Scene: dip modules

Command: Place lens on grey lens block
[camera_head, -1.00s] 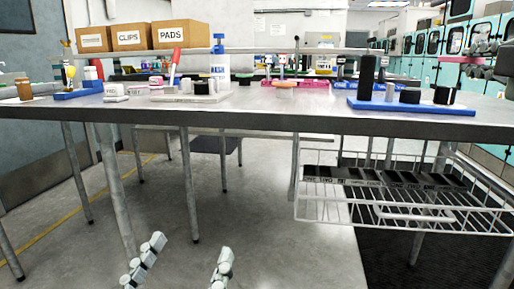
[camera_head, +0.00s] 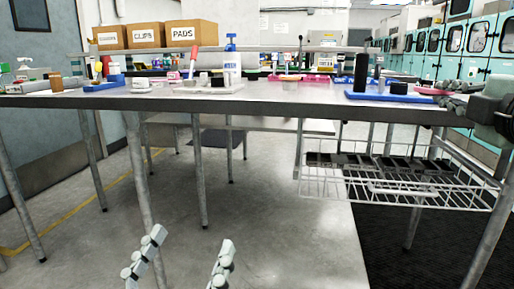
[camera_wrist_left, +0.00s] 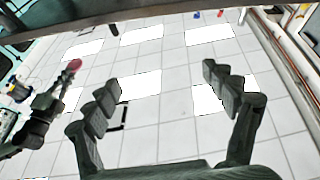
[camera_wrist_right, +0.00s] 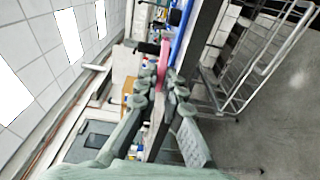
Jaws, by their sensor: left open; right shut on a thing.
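My right gripper (camera_head: 447,93) is at the right end of the tabletop, beside the blue tray (camera_head: 385,97). It is shut on a flat pink-red disc, likely the lens (camera_head: 430,91). The disc also shows between the fingers in the right wrist view (camera_wrist_right: 163,62) and at the left in the left wrist view (camera_wrist_left: 75,66). The blue tray carries a tall black block (camera_head: 361,72), a small grey cylinder (camera_head: 381,85) and a black puck (camera_head: 399,88). I cannot tell which piece is the grey lens block. My left gripper (camera_head: 188,260) is open and empty, low before the table.
A pale plate (camera_head: 208,90) with a red-handled tool and a pink tray (camera_head: 290,77) lie farther left on the table (camera_head: 285,104). Labelled boxes (camera_head: 193,33) stand at the back left. A wire basket (camera_head: 395,190) hangs under the right side. The table's front edge is long and straight.

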